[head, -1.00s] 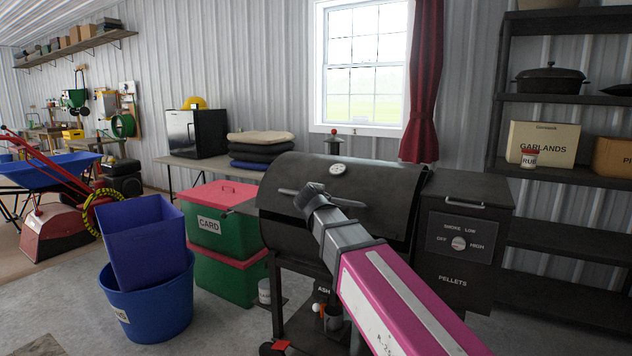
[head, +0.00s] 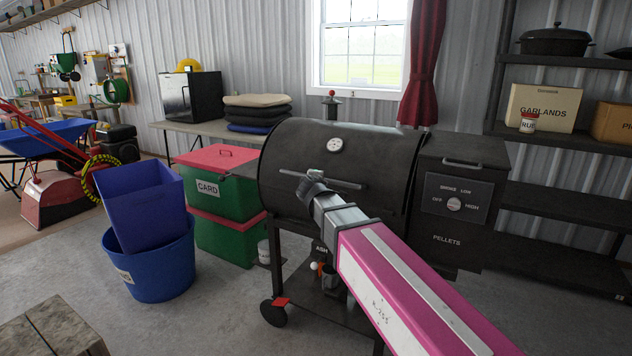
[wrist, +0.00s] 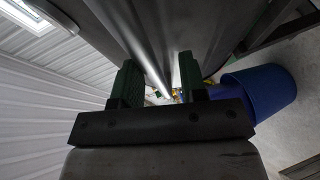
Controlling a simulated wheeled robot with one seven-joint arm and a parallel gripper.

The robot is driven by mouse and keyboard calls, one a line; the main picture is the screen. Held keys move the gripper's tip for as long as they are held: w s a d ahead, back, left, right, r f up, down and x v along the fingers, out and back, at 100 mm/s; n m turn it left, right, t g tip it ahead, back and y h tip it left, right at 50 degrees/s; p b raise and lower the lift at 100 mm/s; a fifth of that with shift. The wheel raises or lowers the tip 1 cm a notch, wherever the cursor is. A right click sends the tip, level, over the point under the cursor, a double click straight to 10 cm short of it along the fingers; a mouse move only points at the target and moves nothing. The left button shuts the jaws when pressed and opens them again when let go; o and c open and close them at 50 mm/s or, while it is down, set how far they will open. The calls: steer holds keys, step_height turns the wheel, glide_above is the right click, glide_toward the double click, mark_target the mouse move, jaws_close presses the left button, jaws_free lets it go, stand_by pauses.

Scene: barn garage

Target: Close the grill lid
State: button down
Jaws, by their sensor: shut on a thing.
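The black barrel grill stands in the middle of the head view. Its lid (head: 385,155) has a round thermometer and a bar handle (head: 345,184). The lid looks down over the barrel; my arm hides part of its lower edge, so I cannot tell if it is fully seated. My gripper (head: 311,187) is at the handle's left part. In the wrist view its green fingers (wrist: 160,78) sit either side of the shiny handle bar (wrist: 150,45), shut on it.
The pellet hopper (head: 462,200) adjoins the grill on the right. Green crates with red lids (head: 226,158) and a blue tub (head: 165,265) stand to the left. A wooden box (head: 50,335) is at the lower left.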

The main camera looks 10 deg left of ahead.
steer(key=shift+d+f, duration=0.15)
steer(key=shift+f, duration=0.35)
steer(key=c, duration=1.1)
jaws_free()
steer(key=shift+w, duration=0.15)
steer(key=shift+o, duration=0.2)
steer(key=shift+r, duration=0.1)
steer(key=v, duration=1)
steer(key=shift+s+r, duration=0.25)
steer(key=shift+s, duration=0.1)
